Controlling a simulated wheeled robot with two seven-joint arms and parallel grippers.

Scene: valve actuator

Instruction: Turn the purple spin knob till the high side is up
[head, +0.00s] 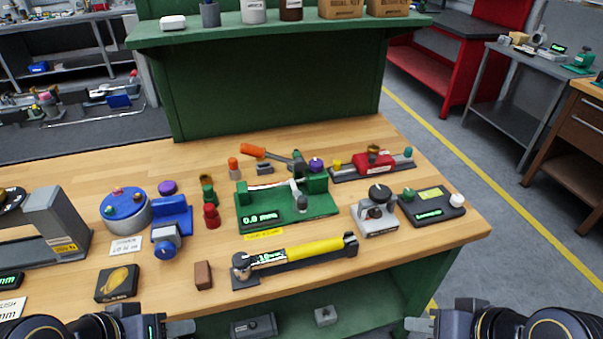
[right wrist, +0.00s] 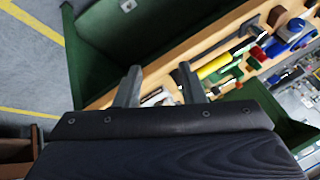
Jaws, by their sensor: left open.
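Two purple knobs show in the head view. One purple knob (head: 316,164) sits at the back right of the green fixture (head: 320,207), which has a lit readout. The other purple knob (head: 167,187) is at the top of the blue device (head: 172,214), on the left. Which side of either knob is high is too small to tell. My left gripper (head: 182,328) is open at the bottom edge, in front of the bench and away from both knobs. My right gripper (head: 419,325) is also in front of the bench; its fingers (right wrist: 160,80) are apart and empty.
A yellow-handled torque tool (head: 312,249) lies along the bench front. A brown block (head: 203,275) and black box (head: 117,283) stand left of it. A grey device with a black knob (head: 378,214) stands right. A green shelf (head: 280,30) rises behind the wooden bench.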

